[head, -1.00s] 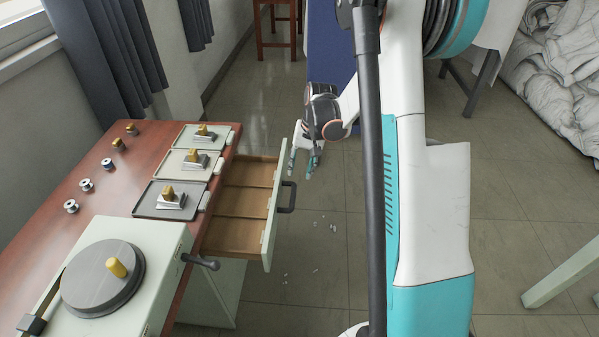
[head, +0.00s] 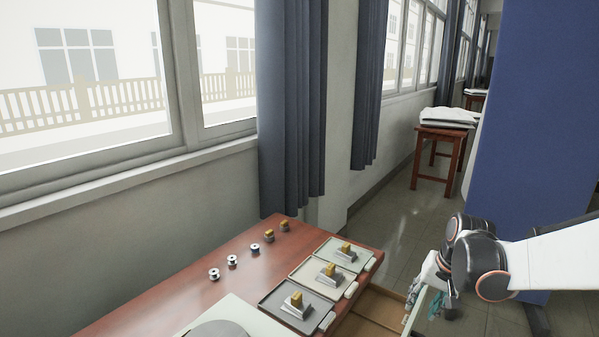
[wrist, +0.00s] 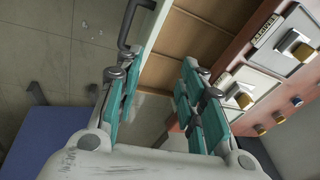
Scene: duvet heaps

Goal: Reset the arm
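My arm ends in my gripper (head: 428,292), low at the right in the head view, beside the open drawer (head: 375,312) of the red-brown desk. In the wrist view my gripper (wrist: 160,78) has its two teal-padded fingers spread apart, with nothing between them. The pale drawer front and its dark handle (wrist: 126,32) lie beyond the left finger. The wooden drawer inside shows past the fingertips. I cannot tell the exact height of the fingers above the drawer.
Three trays with yellow-knobbed blocks (head: 298,303) line the desk (head: 180,290) edge. Several small spools and knobs (head: 232,260) stand behind them. A blue panel (head: 530,120) rises behind my arm. A red stool (head: 440,150) stands farther back, with bare floor before it.

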